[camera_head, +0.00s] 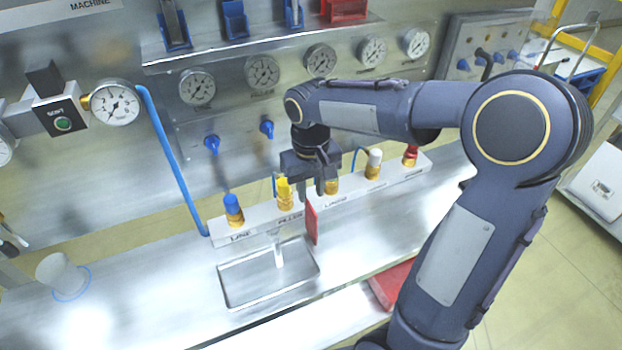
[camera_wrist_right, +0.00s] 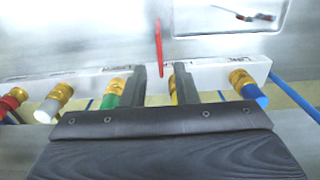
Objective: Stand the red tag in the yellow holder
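The red tag (camera_head: 311,222) is a thin red plate, seen nearly edge-on and upright at the front of the white labelled rail. It also shows in the right wrist view (camera_wrist_right: 158,42). My right gripper (camera_head: 319,188) is above and behind it. I cannot make out a separate yellow holder; a yellow-capped fitting (camera_head: 284,190) stands on the rail left of the gripper.
The rail (camera_head: 232,236) carries several coloured-cap fittings close to my right gripper. A shallow metal tray (camera_head: 232,295) lies in front. A white cup (camera_head: 60,272) stands at left. Blue holders (camera_head: 236,22) and a red one (camera_head: 346,10) are on the upper shelf. Bench space at left front is clear.

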